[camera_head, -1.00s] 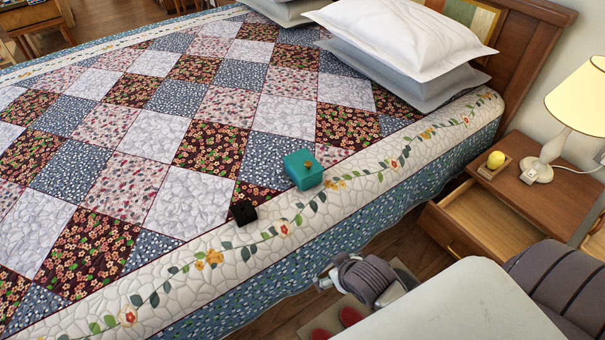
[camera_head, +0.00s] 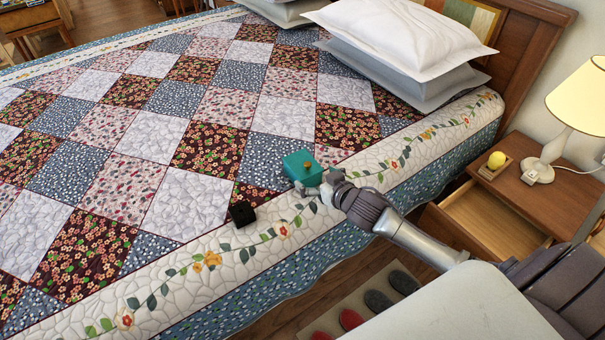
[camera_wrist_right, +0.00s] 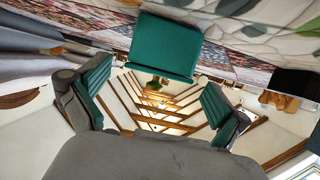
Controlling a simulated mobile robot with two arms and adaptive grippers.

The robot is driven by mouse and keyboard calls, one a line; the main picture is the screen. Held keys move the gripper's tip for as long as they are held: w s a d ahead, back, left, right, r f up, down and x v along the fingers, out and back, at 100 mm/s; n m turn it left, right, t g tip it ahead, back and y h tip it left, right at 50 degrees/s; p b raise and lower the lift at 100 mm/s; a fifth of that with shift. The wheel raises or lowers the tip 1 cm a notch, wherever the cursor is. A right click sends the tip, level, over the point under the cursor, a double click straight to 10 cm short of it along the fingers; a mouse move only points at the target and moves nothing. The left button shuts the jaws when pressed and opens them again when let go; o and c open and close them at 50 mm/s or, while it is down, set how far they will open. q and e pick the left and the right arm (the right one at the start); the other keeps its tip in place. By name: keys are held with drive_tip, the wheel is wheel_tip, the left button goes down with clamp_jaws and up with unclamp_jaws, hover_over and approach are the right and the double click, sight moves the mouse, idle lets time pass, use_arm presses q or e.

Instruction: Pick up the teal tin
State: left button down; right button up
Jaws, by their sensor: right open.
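The teal tin (camera_head: 301,167) is a small box with a brass-coloured knob on its lid, on the quilted bed near its edge. My right gripper (camera_head: 318,192) is beside the tin, on its near side. In the right wrist view the teal tin (camera_wrist_right: 165,47) shows just beyond and between the two spread fingers. My right gripper (camera_wrist_right: 155,100) is open there, with nothing between its pads. The gripper hides a little of the tin's near side in the head view. My left gripper does not show.
A small black block (camera_head: 242,213) lies on the quilt to the left of the tin. Pillows (camera_head: 405,40) are piled at the headboard. A nightstand (camera_head: 545,190) with an open drawer, a lamp (camera_head: 575,100) and a yellow object (camera_head: 496,160) stands at the right. Slippers (camera_head: 378,301) lie on the floor.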

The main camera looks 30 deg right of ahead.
sight(305, 171)
drive_tip(key=shift+x, duration=3.1)
drive_tip(key=c, duration=1.7)
